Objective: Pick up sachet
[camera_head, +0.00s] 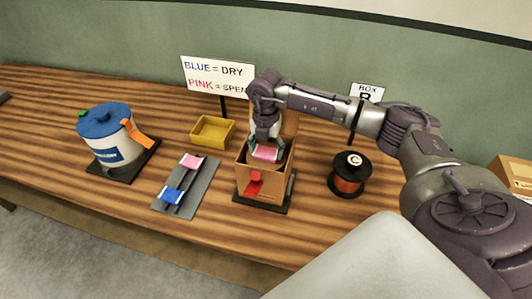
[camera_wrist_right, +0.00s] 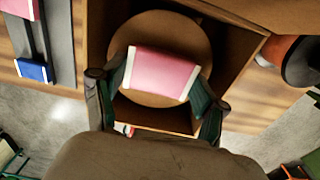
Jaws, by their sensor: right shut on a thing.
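A pink sachet (camera_head: 265,154) with white ends is held at the mouth of an open cardboard box (camera_head: 262,189). My right gripper (camera_head: 264,143) comes down from above and is shut on this sachet. In the right wrist view the sachet (camera_wrist_right: 163,72) lies between the two fingers of the right gripper (camera_wrist_right: 160,85), over a round brown disc (camera_wrist_right: 150,101) inside the box. A second pink sachet (camera_head: 193,161) and a blue sachet (camera_head: 172,195) lie on a grey rack (camera_head: 204,195) left of the box. My left gripper is not in view.
A yellow tray (camera_head: 213,132) and a sign reading blue dry, pink spent (camera_head: 215,77) stand behind the rack. A white tub with a blue lid (camera_head: 108,133) is at the left. A black spool marked C (camera_head: 350,173) stands right of the box.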

